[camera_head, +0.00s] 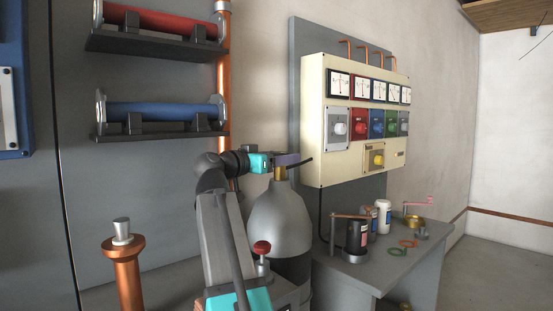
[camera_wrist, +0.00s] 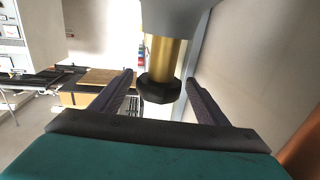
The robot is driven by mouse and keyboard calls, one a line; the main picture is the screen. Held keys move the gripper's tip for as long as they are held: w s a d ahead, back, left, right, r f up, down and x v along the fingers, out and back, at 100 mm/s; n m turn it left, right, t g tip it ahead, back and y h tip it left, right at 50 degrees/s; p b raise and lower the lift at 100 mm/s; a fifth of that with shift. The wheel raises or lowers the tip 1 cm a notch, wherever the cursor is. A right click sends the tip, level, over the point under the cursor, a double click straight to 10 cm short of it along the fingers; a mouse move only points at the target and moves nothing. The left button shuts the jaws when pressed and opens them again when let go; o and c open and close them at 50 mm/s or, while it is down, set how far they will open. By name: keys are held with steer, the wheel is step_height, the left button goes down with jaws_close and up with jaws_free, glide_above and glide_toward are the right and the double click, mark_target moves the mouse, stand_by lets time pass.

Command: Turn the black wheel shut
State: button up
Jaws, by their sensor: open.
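The black wheel (camera_wrist: 158,88) shows in the wrist view, a faceted knob on a brass neck (camera_wrist: 163,55) of a grey bottle (camera_wrist: 185,12). The wrist picture looks upside down, with the bottle at the top. My gripper (camera_wrist: 160,78) is open, with one dark purple finger on each side of the wheel and a visible gap at both sides. In the head view the grey bottle (camera_head: 280,222) stands upright, and my gripper (camera_head: 290,160) is level with the top of its brass neck (camera_head: 281,174). The wheel is hidden there, mostly behind a finger.
A cream panel (camera_head: 313,120) with meters and coloured knobs is right of the bottle. A grey table (camera_head: 385,265) holds jars and small parts. A copper pipe (camera_head: 224,80) and shelves with red (camera_head: 165,23) and blue (camera_head: 160,114) tubes are left. A red-knobbed valve (camera_head: 262,248) is low in front.

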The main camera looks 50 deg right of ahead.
steer(key=a, duration=1.2)
steer(key=shift+s+p, duration=0.2)
steer(key=shift+p, duration=0.25)
stand_by(0.4)
